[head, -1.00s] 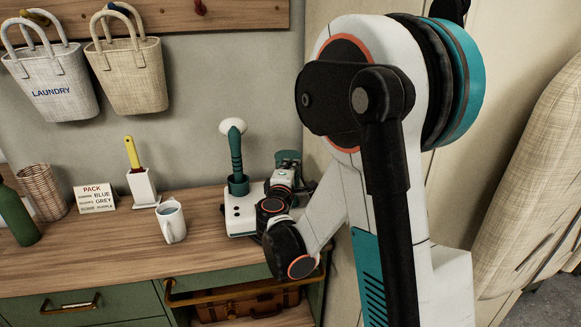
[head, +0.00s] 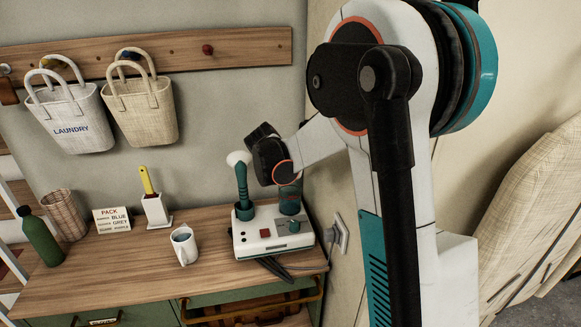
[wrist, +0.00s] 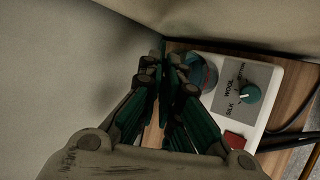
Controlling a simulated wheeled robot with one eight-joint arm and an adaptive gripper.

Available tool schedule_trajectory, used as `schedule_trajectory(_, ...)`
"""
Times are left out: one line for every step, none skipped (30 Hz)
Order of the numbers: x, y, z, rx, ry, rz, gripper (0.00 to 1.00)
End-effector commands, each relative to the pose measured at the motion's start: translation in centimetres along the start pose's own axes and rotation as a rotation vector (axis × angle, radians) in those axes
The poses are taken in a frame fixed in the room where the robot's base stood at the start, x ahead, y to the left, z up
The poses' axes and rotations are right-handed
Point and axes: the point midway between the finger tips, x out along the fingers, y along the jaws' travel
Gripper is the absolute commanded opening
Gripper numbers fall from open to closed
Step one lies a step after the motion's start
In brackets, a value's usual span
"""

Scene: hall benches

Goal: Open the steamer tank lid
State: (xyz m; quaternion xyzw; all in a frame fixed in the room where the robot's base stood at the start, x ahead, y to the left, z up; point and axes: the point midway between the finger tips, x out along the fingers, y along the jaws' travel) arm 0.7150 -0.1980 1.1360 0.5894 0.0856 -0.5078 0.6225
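The steamer has a white base (head: 262,240) on the wooden bench top, with a red button (head: 265,233) and a teal dial (head: 294,226). Its teal tank (head: 290,203) stands at the back right of the base. The tank also shows in the wrist view (wrist: 205,74), partly behind my fingers. I cannot make out the lid's position. My gripper (wrist: 167,62) has its fingertips together, with nothing seen between them. In the head view its fingers are hidden behind my wrist, which is above and behind the tank. The wand (head: 241,185) stands upright at the base's left.
A white mug (head: 184,247), a brush in a white holder (head: 156,212), a sign (head: 112,221), a wicker basket (head: 65,215) and a green bottle (head: 40,238) stand left. Walls are close behind and right of the steamer. A dark cord (wrist: 290,140) runs beside the base.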

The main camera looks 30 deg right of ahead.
Motion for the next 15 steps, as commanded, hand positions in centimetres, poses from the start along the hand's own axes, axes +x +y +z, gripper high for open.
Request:
schedule_trajectory(-0.3,1.1,0.2,-0.016,-0.001,-0.043,0.00)
schedule_trajectory(-0.2,1.4,0.1,-0.027,-0.001,-0.069,0.00)
schedule_trajectory(-0.1,1.9,0.1,-0.041,-0.001,-0.104,0.00)
schedule_trajectory(-0.1,2.2,0.1,-0.052,-0.002,-0.131,0.00)
schedule_trajectory(0.0,2.5,0.1,-0.062,-0.001,-0.157,0.00)
schedule_trajectory(0.1,3.0,0.0,-0.077,-0.002,-0.192,0.00)
schedule_trajectory(0.2,3.3,0.0,-0.089,-0.001,-0.218,0.00)
schedule_trajectory(0.3,3.6,-0.1,-0.099,-0.001,-0.244,0.00)
schedule_trajectory(0.5,4.0,-0.1,-0.114,-0.002,-0.276,0.00)
schedule_trajectory(0.6,4.2,-0.2,-0.122,-0.002,-0.301,0.00)
schedule_trajectory(0.7,4.5,-0.2,-0.132,-0.001,-0.323,0.00)
schedule_trajectory(0.9,4.8,-0.3,-0.144,-0.001,-0.351,0.00)
schedule_trajectory(0.9,5.0,-0.3,-0.153,-0.002,-0.373,0.00)
schedule_trajectory(1.1,5.3,-0.4,-0.162,-0.002,-0.393,0.00)
schedule_trajectory(1.2,5.5,-0.5,-0.171,-0.001,-0.418,0.00)
